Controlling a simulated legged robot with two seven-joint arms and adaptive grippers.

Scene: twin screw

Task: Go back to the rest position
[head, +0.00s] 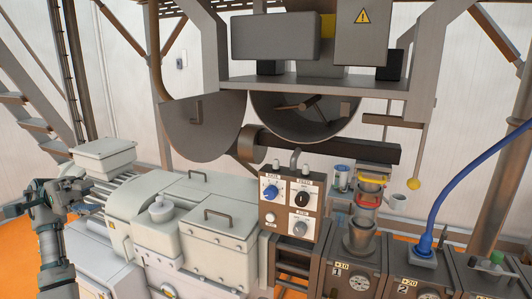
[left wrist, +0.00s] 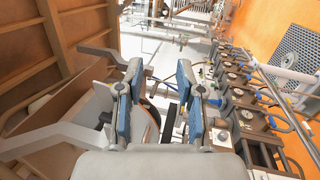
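My left gripper (head: 82,194) is at the left edge of the head view, raised on my arm in front of the pale machine (head: 150,215). In the left wrist view its two blue-padded fingers (left wrist: 159,80) stand apart with a clear gap between them, and nothing is held. I cannot tell from the head view whether the fingers touch the machine. My right gripper is in neither view.
A control box (head: 288,207) with knobs stands at the centre. A large dark drum housing (head: 305,110) hangs above it. Several dark units, one with a blue hose (head: 437,205), line the lower right. Stairs (head: 30,115) rise at the left, above orange floor.

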